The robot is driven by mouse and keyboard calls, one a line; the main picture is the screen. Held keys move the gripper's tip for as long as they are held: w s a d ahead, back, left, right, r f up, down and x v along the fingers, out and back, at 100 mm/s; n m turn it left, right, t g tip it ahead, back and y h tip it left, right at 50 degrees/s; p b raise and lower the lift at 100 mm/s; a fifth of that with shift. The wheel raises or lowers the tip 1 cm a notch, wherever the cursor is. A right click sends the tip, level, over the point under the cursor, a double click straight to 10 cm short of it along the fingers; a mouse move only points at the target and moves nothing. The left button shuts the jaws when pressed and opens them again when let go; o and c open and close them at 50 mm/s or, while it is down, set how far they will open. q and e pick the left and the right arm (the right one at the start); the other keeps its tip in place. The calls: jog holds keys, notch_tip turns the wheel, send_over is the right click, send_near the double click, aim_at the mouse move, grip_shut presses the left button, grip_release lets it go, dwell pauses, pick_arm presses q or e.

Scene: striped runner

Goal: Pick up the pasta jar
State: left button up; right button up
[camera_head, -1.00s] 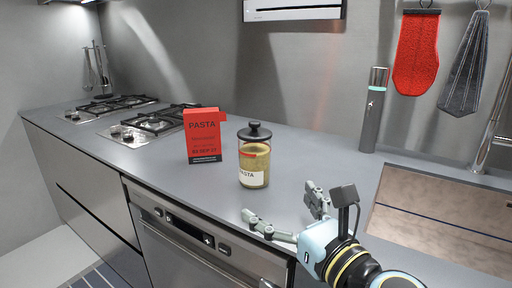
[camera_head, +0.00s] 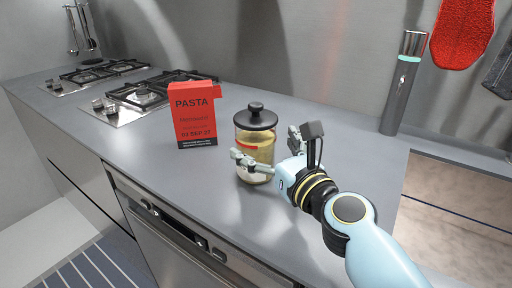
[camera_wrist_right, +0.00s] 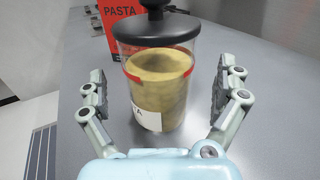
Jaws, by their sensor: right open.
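The pasta jar (camera_head: 257,135) is a clear cylinder with a black knobbed lid, yellowish contents, a red band and a white label. It stands upright on the grey counter. In the right wrist view the jar (camera_wrist_right: 158,88) sits between the two fingers, with a gap on each side. My right gripper (camera_head: 268,148) is open around the jar, one finger in front of its lower part in the head view. The right gripper (camera_wrist_right: 160,98) also shows from behind in the wrist view. My left gripper is not in view.
A red pasta box (camera_head: 194,118) stands to the left of the jar, and it shows behind the jar in the wrist view (camera_wrist_right: 120,22). Gas burners (camera_head: 150,90) lie further left. A grey cylinder (camera_head: 403,85) stands by the wall.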

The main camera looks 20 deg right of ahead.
jog(key=w, duration=0.2)
jog(key=w+a, duration=0.1)
jog(key=w, duration=0.1)
jog(key=shift+w, duration=0.1)
jog(key=c, duration=1.6)
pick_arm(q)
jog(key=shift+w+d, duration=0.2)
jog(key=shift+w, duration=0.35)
pick_arm(e)
jog(key=shift+r, duration=0.1)
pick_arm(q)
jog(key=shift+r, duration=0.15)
pick_arm(e)
jog(key=shift+r, duration=0.1)
